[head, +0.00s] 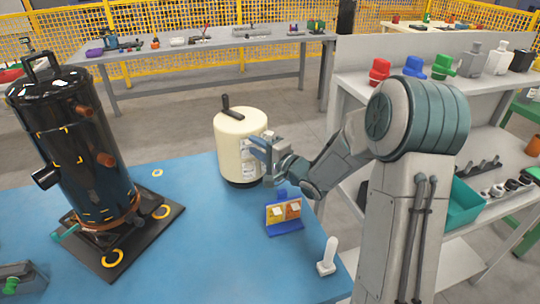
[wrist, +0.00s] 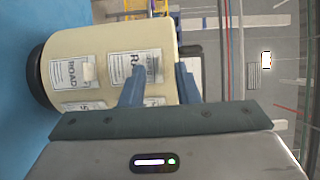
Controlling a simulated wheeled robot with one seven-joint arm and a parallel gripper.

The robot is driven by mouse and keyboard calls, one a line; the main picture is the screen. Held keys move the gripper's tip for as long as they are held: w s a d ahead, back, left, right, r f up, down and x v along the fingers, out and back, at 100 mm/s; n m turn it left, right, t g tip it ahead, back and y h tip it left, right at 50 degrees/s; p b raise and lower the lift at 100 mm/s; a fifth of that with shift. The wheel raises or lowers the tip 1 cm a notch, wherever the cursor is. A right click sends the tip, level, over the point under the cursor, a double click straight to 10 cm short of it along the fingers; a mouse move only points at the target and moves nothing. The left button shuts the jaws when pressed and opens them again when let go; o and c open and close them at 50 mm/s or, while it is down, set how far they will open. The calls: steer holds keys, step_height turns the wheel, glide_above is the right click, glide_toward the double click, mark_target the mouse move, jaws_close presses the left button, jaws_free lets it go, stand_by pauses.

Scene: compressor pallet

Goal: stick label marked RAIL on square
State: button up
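A cream cylinder (head: 228,150) with a black handle on top stands on the blue table and carries several white labels. In the wrist view, one label reads ROAD (wrist: 72,73). Another label, beginning RA (wrist: 119,62), is partly hidden behind a finger, so its full word cannot be read. A lower one (wrist: 84,107) shows only an S. My gripper (head: 257,149) is at the cylinder's right side. In the wrist view its blue fingers (wrist: 160,85) are apart, with no held object visible between them. The black compressor (head: 75,150) at left has yellow corner marks (head: 71,160) on its side.
A blue stand (head: 285,228) with yellow and orange parts is in front of the cylinder. A white upright piece (head: 328,256) stands near the table's right edge. The compressor's black base (head: 118,245) has yellow rings. Blue table (head: 200,245) between compressor and stand is clear.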

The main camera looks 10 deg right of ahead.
steer(key=shift+w+a, duration=0.5)
steer(key=shift+w, duration=0.05)
jaws_close()
stand_by(1.5)
